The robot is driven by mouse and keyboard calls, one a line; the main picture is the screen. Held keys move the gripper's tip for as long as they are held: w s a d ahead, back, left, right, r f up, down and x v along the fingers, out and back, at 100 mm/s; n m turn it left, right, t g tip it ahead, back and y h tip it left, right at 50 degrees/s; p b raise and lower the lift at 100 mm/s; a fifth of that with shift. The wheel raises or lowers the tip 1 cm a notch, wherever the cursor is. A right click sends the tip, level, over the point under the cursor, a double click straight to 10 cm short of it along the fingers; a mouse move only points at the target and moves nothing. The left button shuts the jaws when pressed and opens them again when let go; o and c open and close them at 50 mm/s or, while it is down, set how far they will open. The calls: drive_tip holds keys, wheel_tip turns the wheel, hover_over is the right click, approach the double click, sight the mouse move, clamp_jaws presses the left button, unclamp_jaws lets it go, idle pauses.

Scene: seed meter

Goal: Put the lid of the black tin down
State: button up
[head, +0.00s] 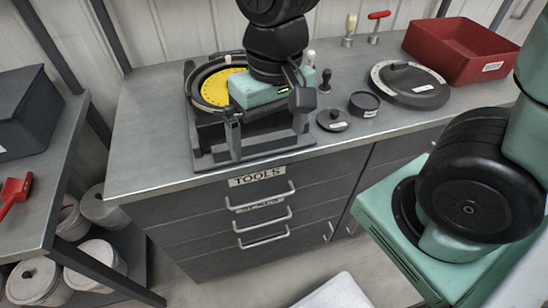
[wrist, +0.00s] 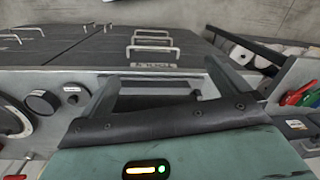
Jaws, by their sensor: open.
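The lid of the black tin (head: 333,121) is a small dark disc with a knob and a pale label. It lies flat on the bench, apart from my gripper. The black tin (head: 364,104) stands just right of it, with a dark round top. In the wrist view the lid (wrist: 72,91) and the tin (wrist: 42,102) show at the left. My gripper (head: 268,124) is over the front of the seed meter, left of the lid. Its dark fingers are apart, and nothing shows between them in the wrist view (wrist: 160,78).
The seed meter (head: 213,88) with a yellow disc stands in a dark frame under my arm. A large round lid (head: 408,84), a red bin (head: 463,48), a small dark stamp-like piece (head: 326,80) and two handled tools stand to the right. The bench's front right is clear.

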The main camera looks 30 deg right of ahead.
drive_tip(key=s+a+n, duration=0.3)
drive_tip(key=s+n, duration=0.3)
drive_tip(key=n, duration=0.1)
drive_tip(key=shift+s+a, duration=0.35)
